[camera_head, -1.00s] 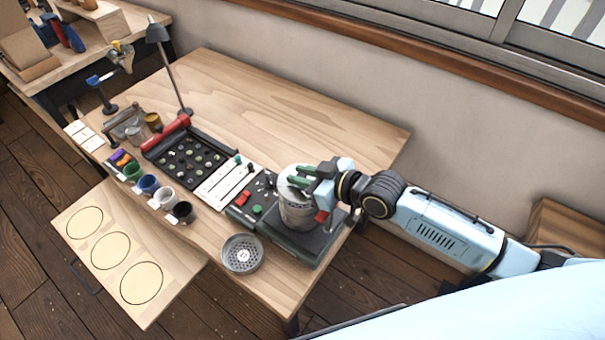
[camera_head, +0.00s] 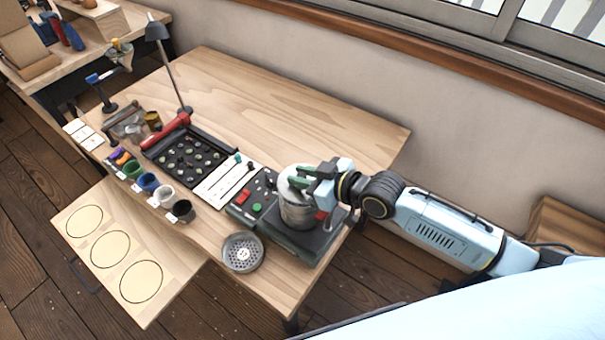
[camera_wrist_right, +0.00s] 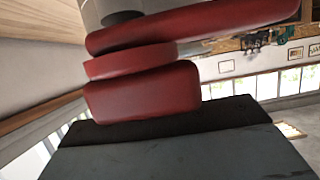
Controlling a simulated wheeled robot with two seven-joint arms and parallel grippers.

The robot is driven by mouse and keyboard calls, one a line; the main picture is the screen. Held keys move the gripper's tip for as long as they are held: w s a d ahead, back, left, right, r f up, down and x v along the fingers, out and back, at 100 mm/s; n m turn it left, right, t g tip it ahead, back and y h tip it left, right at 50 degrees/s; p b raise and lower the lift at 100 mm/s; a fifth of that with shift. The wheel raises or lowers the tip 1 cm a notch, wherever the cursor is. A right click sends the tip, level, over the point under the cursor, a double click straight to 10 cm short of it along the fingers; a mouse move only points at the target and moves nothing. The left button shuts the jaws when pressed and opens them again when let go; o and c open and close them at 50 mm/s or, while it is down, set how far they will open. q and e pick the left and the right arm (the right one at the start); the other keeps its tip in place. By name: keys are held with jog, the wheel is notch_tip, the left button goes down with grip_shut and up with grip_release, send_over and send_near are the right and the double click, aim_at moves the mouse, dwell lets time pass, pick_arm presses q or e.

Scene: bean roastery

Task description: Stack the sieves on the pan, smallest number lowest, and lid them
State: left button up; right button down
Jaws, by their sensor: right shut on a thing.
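The metal stack (camera_head: 297,214) stands upright on a dark base (camera_head: 306,244) near the table's right end. Its layers and any numbers are not readable. A separate round sieve (camera_head: 242,252) with a perforated floor and a white mark lies on the table to the left. In the wrist view, grey metal (camera_wrist_right: 150,8) shows above red blocks (camera_wrist_right: 145,95). My left gripper is not in view.
A control panel with red and green buttons (camera_head: 253,200) adjoins the base. Several small cups (camera_head: 164,194), a bean tray (camera_head: 185,158) and a lamp (camera_head: 168,60) stand to the left. A board with circle outlines (camera_head: 110,248) is at the front left. The table's back is clear.

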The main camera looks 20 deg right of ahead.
jog(key=shift+f+b, duration=0.3)
jog(key=shift+f, duration=0.15)
jog(key=c, duration=1.5)
grip_release()
jog(key=shift+c, duration=0.2)
jog(key=shift+p+v, duration=1.2)
jog(key=shift+v, duration=0.4)
jog(key=p+v, duration=0.5)
jog(key=v, duration=0.3)
